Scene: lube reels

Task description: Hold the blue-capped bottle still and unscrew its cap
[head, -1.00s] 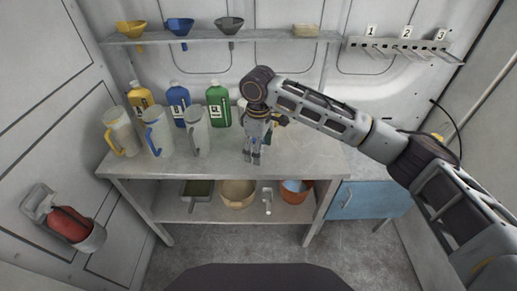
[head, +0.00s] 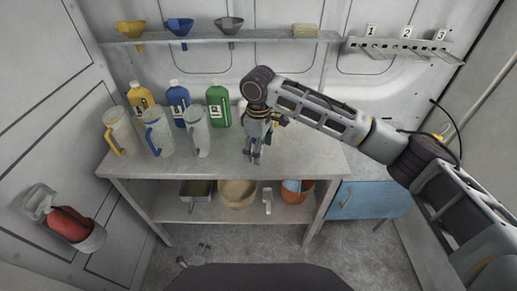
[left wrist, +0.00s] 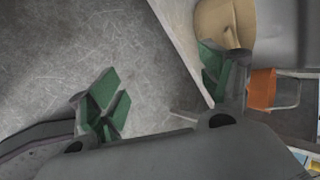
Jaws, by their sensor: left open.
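I cannot make out a blue-capped bottle. Yellow (head: 139,99), blue (head: 179,100) and green (head: 218,104) bottles stand upright at the back of the worktop, with pale caps. Something pale and something dark green are mostly hidden behind my right gripper. My right gripper (head: 252,158) hangs fingers down over the worktop's middle. Whether it is open or holds anything is unclear. My left gripper (head: 194,254) is low at the bottom edge, in front of the table over the floor. In the left wrist view its green-padded fingers (left wrist: 160,88) are wide apart with nothing between them.
Three clear jugs (head: 158,133) stand in front of the bottles on the worktop (head: 300,158). The lower shelf (head: 180,207) holds a tan bowl (head: 237,192) and an orange bucket (head: 297,191). The worktop's front right is clear.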

